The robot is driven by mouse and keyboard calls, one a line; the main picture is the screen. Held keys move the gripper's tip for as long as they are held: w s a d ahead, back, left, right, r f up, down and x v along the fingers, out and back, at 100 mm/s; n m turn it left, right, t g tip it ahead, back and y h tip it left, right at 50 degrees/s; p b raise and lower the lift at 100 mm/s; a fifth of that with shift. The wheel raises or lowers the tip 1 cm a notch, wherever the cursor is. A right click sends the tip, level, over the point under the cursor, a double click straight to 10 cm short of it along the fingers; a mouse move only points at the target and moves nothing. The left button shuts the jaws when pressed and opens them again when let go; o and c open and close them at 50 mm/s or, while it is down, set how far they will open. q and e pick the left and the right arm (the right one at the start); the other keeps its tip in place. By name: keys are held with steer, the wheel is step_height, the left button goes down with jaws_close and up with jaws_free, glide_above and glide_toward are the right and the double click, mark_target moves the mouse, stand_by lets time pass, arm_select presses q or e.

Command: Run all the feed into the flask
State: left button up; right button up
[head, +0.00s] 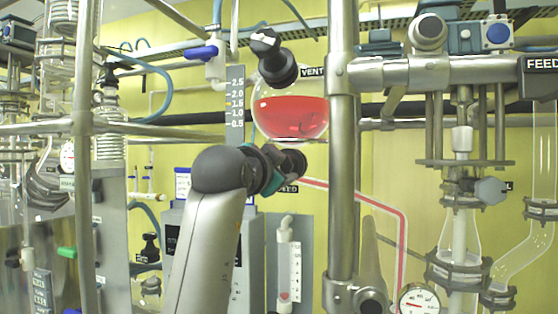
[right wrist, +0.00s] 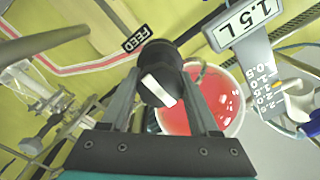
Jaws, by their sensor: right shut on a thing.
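A round glass vessel (head: 290,118) holds red liquid beside a scale plate (head: 237,105) marked 0.5 to 2.5. My right gripper (head: 288,160) is just below it. In the right wrist view its fingers are shut on the black feed valve knob (right wrist: 158,82), which has a white bar across its face. A FEED label (right wrist: 136,38) is beside the knob. The vessel with red liquid also shows in the right wrist view (right wrist: 222,95), behind the knob. A red line (head: 402,245) runs right and down from the valve area. My left gripper is not in view.
A black vent knob (head: 277,52) is above the vessel, beside the VENT label (head: 313,72). A thick steel post (head: 342,160) stands close to the right of the gripper. A 1.5 L tag (right wrist: 248,22) shows in the wrist view. A gauge (head: 418,300) is lower right.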

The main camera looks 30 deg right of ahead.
steer(key=n+p, duration=0.2)
steer(key=n, duration=0.3)
steer(key=shift+r+n+p, duration=0.1)
steer(key=shift+n+p, duration=0.2)
steer(key=shift+n, duration=0.1)
steer(key=n+p, duration=0.1)
steer(key=n, duration=0.1)
steer(key=shift+n, duration=0.3)
steer(key=n+p, duration=0.1)
steer(key=n, duration=0.1)
steer(key=shift+n+p, duration=0.35)
steer(key=shift+n, duration=0.05)
steer(key=n, duration=0.3)
steer(key=shift+n, duration=0.3)
steer(key=n, duration=1.1)
steer(key=shift+s+d+n, duration=0.1)
steer(key=shift+n, duration=0.2)
steer(key=n, duration=0.5)
steer(key=shift+n, duration=0.3)
steer(key=n, duration=1.2)
